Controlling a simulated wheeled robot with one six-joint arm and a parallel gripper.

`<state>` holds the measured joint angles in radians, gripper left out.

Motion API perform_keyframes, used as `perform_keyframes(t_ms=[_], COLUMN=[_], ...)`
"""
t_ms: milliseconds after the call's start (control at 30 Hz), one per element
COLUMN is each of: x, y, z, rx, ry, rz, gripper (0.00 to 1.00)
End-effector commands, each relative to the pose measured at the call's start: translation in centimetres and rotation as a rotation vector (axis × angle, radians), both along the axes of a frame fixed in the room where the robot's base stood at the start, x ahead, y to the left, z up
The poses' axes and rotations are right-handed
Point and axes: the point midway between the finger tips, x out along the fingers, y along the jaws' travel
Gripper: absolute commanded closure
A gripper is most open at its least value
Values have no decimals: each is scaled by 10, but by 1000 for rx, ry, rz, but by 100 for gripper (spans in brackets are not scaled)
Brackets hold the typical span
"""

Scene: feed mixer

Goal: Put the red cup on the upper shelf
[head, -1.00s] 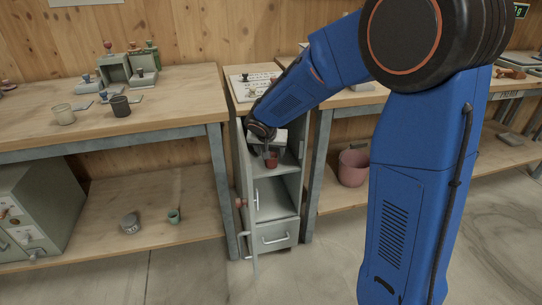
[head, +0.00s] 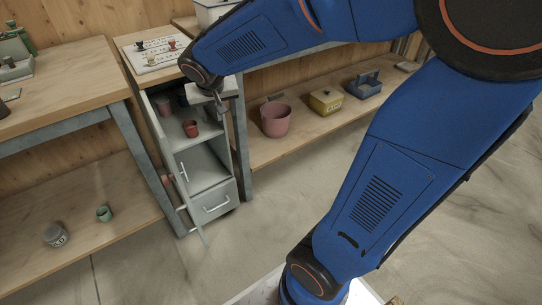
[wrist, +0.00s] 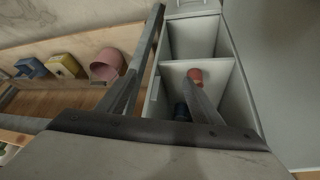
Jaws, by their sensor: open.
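The red cup (head: 190,129) stands upright on the upper shelf (head: 205,138) of the narrow grey cabinet (head: 224,165), near the shelf's front. It also shows in the wrist view (wrist: 195,74), partly behind one finger. My gripper (head: 219,106) is open and empty, at the cabinet's upper right front, apart from the cup. Its fingers spread in the wrist view (wrist: 162,78), one over the cabinet opening and one beside it. A pinkish cup (head: 163,107) stands deeper on the same shelf. A dark blue item (wrist: 181,110) is partly hidden by the finger.
The cabinet's door stands open at its left, with a handle (head: 183,172). A drawer (head: 213,203) is below. Worktables flank the cabinet. A pink bucket (head: 275,120), a yellow box (head: 326,101) and a blue caddy (head: 364,84) sit on the right lower shelf. The floor in front is clear.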

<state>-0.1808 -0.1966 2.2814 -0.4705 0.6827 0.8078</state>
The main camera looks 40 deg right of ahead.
Motion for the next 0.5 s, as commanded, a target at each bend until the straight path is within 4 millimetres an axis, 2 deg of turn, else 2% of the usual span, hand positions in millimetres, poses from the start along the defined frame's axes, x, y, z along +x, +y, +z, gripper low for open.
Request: perform_keyframes(t_ms=[33,200,500], x=[-18,-74,-170], y=[-6,-20,-28], z=[7,19,24], rx=[2,8,34], ry=[4,34,72], rz=[7,53,163], gripper=[40,40,40])
